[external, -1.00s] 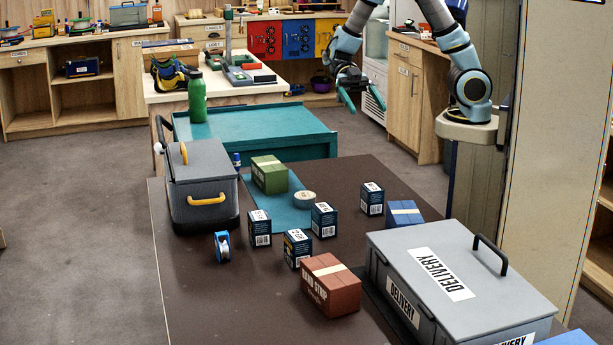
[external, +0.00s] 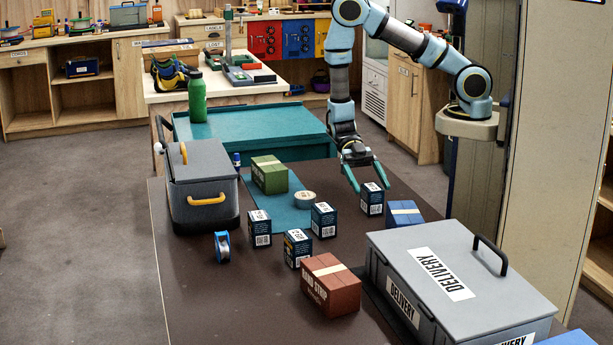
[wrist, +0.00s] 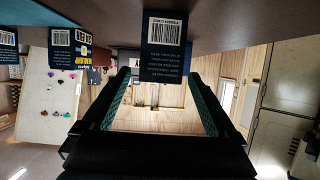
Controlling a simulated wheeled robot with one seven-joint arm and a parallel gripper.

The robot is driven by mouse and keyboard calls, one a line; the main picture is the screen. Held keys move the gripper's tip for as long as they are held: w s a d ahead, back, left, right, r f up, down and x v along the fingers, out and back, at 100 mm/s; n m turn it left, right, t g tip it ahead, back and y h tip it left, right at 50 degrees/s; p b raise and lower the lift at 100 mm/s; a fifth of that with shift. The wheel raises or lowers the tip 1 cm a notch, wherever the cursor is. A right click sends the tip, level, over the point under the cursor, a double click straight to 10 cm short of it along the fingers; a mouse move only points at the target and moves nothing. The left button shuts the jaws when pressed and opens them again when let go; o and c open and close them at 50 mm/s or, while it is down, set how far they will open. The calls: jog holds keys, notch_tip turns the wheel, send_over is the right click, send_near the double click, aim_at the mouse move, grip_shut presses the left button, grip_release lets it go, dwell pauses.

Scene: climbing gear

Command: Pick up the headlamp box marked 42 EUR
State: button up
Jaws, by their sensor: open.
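Several small dark blue boxes with white barcode labels stand on the brown table. My gripper (external: 368,180) is open, pointing down, with its fingertips at the upper part of the rightmost dark box (external: 372,199). In the wrist view a dark box with a barcode (wrist: 161,62) is centred beyond the open fingers (wrist: 165,100). Other dark boxes stand at left (external: 260,228), middle (external: 324,220) and front (external: 297,248). I cannot tell which is marked 42 EUR.
A blue box (external: 404,213) stands close right of the rightmost dark box. A brown-red carton (external: 330,285), grey delivery case (external: 450,265), tape roll (external: 305,200), green carton (external: 270,175), blue tape dispenser (external: 222,247) and grey toolbox (external: 203,180) occupy the table. The front left is clear.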

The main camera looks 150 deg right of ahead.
aim_at(377, 201)
jog(key=shift+f+p+x, duration=0.25)
jog(key=shift+p+x, duration=0.35)
jog(key=shift+x, duration=0.85)
jog(key=shift+f+p+x, duration=0.3)
jog(key=shift+p+x, duration=0.25)
jog(key=shift+x, duration=0.9)
jog(key=shift+s+d, duration=0.15)
grip_shut()
